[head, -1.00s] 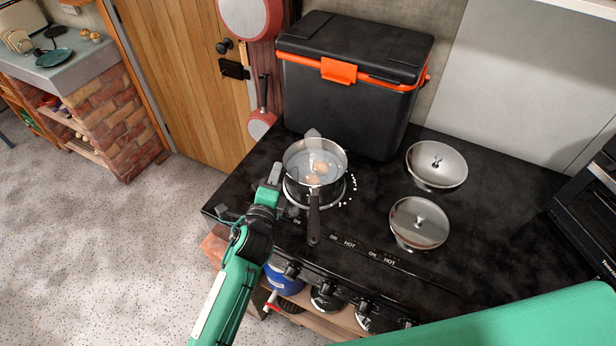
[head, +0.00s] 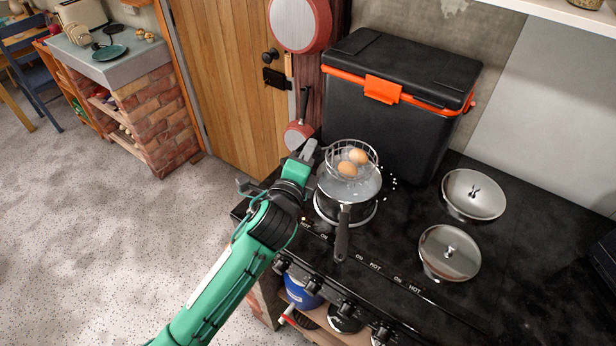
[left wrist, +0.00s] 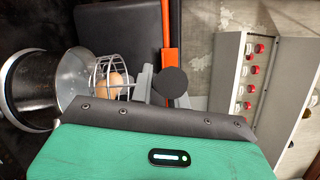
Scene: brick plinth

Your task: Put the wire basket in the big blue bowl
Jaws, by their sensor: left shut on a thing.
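The wire basket (head: 335,156) holds two brown eggs (head: 347,169) and hangs just above the saucepan (head: 357,192) on the stove. My left gripper (head: 313,156) is shut on the left side of the basket. In the left wrist view the basket (left wrist: 99,76) is next to the fingertips, with an egg inside it, beside the metal pan. A blue vessel (head: 303,291) shows partly on the shelf under the stove; I cannot tell if it is the big blue bowl. My right gripper is out of view.
A black cooler (head: 388,105) with an orange latch stands behind the pan. Two metal lids (head: 473,194) lie to the right on the stove top. A brick plinth (head: 160,115) with a grey top stands at the far left. Open floor lies between.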

